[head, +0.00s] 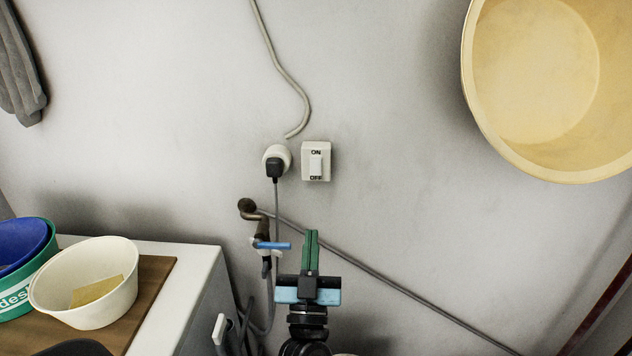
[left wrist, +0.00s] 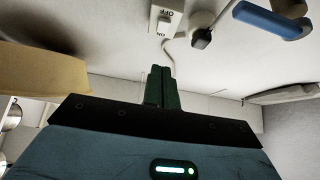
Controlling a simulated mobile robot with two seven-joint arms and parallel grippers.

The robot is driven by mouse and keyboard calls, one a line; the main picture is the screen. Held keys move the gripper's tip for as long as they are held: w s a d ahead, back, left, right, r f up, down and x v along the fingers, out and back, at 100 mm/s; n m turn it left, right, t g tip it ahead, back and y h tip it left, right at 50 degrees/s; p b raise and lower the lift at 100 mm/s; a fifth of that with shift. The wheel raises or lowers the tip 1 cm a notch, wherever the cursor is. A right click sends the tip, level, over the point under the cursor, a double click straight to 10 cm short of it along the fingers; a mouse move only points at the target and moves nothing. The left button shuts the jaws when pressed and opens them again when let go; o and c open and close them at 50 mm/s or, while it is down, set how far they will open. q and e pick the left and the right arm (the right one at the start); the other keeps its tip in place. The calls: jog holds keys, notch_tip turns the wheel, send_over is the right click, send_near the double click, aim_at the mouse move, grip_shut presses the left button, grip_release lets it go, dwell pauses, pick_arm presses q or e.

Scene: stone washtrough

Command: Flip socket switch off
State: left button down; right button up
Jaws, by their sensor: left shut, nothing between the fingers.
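The socket switch (head: 316,161) is a white wall plate with a rocker, marked ON at the top and OFF at the bottom, in the middle of the head view. It also shows upside down at the top of the left wrist view (left wrist: 164,17). I cannot tell which way the rocker is tilted. My left gripper (head: 311,236) is below the switch, its green fingers pointing up, shut and empty. The fingers also show in the left wrist view (left wrist: 160,72), apart from the switch. My right gripper is not in view.
A round socket with a black plug (head: 274,167) is left of the switch. A tap with a blue handle (head: 272,245) is left of my gripper. A yellow basin (head: 475,95) hangs at the upper right. A white bowl (head: 100,315) stands on the counter at the left.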

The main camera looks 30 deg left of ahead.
aim_at(316, 169)
pick_arm(q)
jog(key=shift+s+d, duration=0.1)
jog(key=shift+s, duration=0.05)
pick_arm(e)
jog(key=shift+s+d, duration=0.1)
pick_arm(q)
jog(key=shift+r, duration=0.1)
